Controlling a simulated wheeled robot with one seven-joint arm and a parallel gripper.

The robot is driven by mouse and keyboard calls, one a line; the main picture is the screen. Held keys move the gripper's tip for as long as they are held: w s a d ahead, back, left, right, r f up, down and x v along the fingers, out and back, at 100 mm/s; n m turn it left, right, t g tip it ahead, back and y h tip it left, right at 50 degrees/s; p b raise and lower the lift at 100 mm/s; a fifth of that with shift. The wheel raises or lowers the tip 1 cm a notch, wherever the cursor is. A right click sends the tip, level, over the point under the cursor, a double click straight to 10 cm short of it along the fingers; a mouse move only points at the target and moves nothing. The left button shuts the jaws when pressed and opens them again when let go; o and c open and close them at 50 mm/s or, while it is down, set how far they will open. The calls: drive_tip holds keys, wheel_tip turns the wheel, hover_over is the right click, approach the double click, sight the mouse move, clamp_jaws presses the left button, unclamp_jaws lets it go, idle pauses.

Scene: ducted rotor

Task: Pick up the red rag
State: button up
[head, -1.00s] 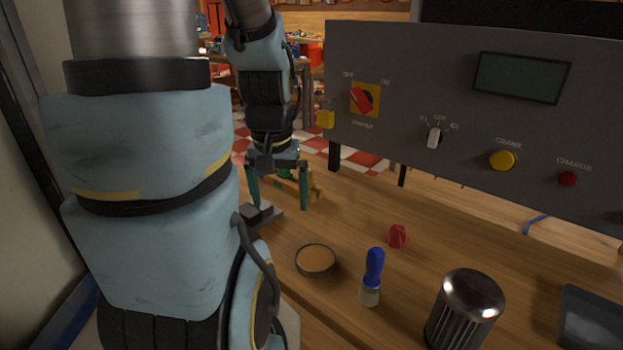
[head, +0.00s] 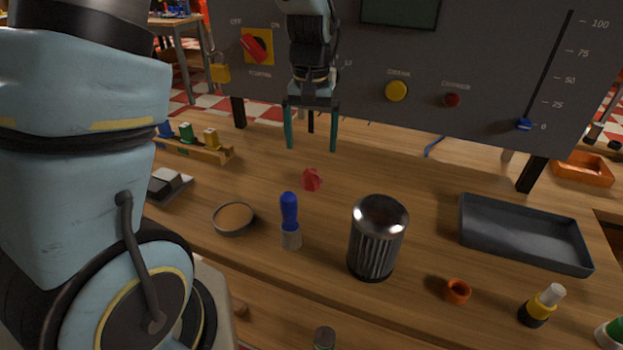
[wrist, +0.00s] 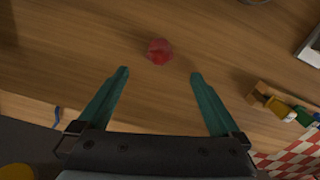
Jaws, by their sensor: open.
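The red rag (head: 312,179) is a small crumpled lump on the wooden workbench, behind the blue-handled brush. It also shows in the wrist view (wrist: 159,51), just beyond the fingertips and roughly between their lines. My gripper (head: 312,148) is open and empty, with its two green fingers pointing down above the bench, near the rag. In the wrist view my gripper (wrist: 160,73) has its fingers wide apart, and the rag is not between them.
A grey control panel (head: 330,70) stands behind the gripper. Around the rag are a blue-handled brush (head: 290,222), a round tin (head: 233,218), a ribbed metal cylinder (head: 377,238) and a dark tray (head: 525,235). A wooden rack (head: 195,148) lies to the left. Bench around the rag is bare.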

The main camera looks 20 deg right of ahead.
sight(312, 169)
wheel_tip(312, 169, down, 10)
drive_tip(key=p, duration=0.2)
drive_tip(key=shift+r+p, duration=0.1)
drive_tip(key=shift+p, duration=0.2)
drive_tip(key=shift+r, duration=0.1)
drive_tip(key=c, duration=1.4)
